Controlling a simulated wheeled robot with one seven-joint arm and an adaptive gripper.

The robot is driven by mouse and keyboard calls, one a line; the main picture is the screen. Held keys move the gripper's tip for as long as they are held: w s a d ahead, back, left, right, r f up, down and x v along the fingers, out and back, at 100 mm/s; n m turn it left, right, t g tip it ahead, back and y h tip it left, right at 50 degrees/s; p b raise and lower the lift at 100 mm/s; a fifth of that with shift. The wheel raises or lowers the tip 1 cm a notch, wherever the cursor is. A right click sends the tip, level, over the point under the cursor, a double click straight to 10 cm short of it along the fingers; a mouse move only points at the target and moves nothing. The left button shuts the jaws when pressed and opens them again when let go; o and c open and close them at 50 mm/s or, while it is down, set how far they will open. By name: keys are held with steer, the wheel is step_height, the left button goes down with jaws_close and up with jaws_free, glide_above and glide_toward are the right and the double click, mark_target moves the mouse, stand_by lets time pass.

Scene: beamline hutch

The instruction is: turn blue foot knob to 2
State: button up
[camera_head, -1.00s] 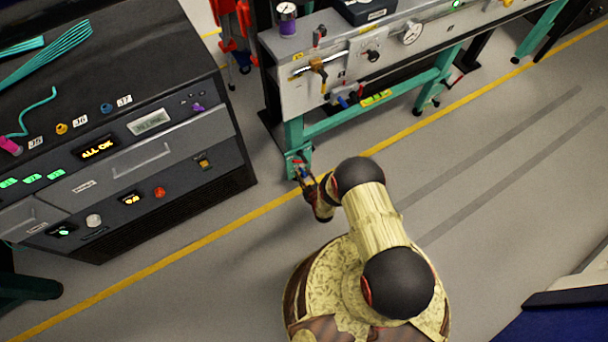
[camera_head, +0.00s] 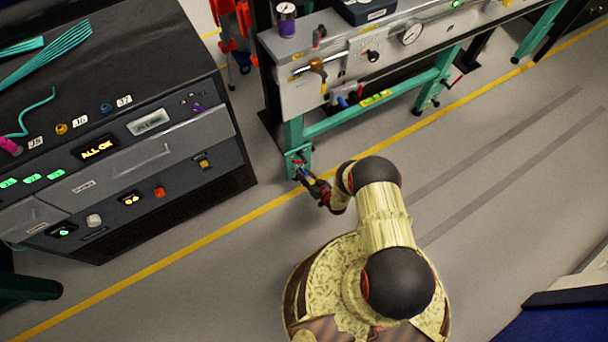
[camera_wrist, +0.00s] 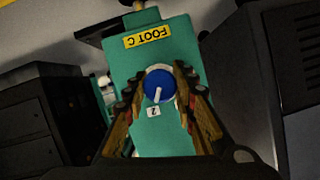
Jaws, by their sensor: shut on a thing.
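The blue foot knob (camera_wrist: 157,87) sits on a green foot plate in the wrist view, with a white pointer line running down towards a small white label "2" (camera_wrist: 153,112). The pointer's lower end is close to that label. A yellow label "FOOT C" (camera_wrist: 149,36) appears upside down above the knob. My gripper (camera_wrist: 158,92) has a finger on each side of the knob and is shut on it. In the head view my gripper (camera_head: 307,178) is at the foot of the green leg (camera_head: 297,155); the knob is too small to read there.
The grey bench (camera_head: 300,90) with valves and a gauge stands above the green frame. A dark console (camera_head: 150,170) stands to the left. Open floor (camera_head: 480,190) with a yellow line lies to the right.

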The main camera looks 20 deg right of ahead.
stand_by(0.5)
steer(key=o, duration=1.2)
steer(key=v, duration=1.2)
steer(key=shift+f, duration=0.15)
